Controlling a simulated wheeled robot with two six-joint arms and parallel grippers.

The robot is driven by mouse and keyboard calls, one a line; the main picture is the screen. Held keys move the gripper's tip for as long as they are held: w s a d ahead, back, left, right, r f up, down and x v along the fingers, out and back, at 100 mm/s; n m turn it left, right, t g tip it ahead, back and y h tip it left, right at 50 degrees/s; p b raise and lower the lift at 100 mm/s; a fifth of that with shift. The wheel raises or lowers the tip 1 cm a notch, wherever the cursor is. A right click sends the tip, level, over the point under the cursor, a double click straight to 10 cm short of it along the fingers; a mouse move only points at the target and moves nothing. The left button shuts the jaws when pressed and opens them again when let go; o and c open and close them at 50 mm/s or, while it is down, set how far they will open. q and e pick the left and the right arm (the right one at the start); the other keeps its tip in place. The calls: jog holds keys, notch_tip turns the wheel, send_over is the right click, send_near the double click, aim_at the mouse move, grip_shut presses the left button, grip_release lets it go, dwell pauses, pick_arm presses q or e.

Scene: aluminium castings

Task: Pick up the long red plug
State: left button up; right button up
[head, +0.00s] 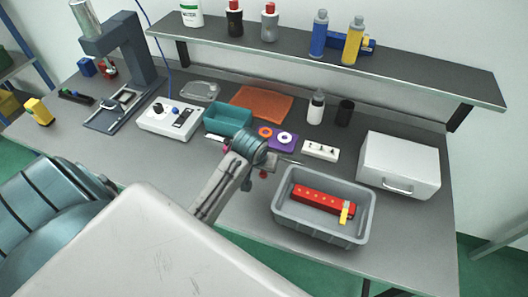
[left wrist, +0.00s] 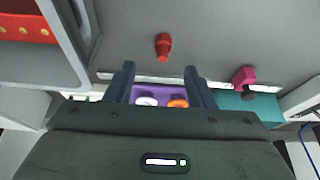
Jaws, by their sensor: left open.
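The red plug (left wrist: 163,47) is on the grey bench top in the left wrist view, past my fingertips and roughly centred between them. In the head view a small part of the red plug (head: 264,174) shows just below my left gripper (head: 268,158). My left gripper is open in the left wrist view (left wrist: 160,76), with nothing between its fingers and apart from the plug. In the head view its fingertips are hard to make out. My right gripper is not in view.
A grey bin (head: 283,215) holding a red block with yellow parts stands close by at the right. A purple block (head: 284,147) with orange and white rings, a teal tray (head: 228,112), a white socket strip (head: 320,150) and a pink piece (left wrist: 244,77) are nearby.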

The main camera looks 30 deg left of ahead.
aim_at(263, 172)
pick_arm(q)
jog(key=shift+w+f, duration=0.4)
jog(key=shift+f, duration=0.25)
jog(key=p+x, duration=0.1)
jog(key=x, duration=0.2)
jog(key=p+x, duration=0.1)
jog(key=shift+a+f+p, duration=0.1)
jog(key=shift+a+p, duration=0.2)
jog(key=shift+w+f, duration=0.1)
jog(key=shift+f, duration=0.25)
jog(key=shift+w+f, duration=0.1)
grip_shut()
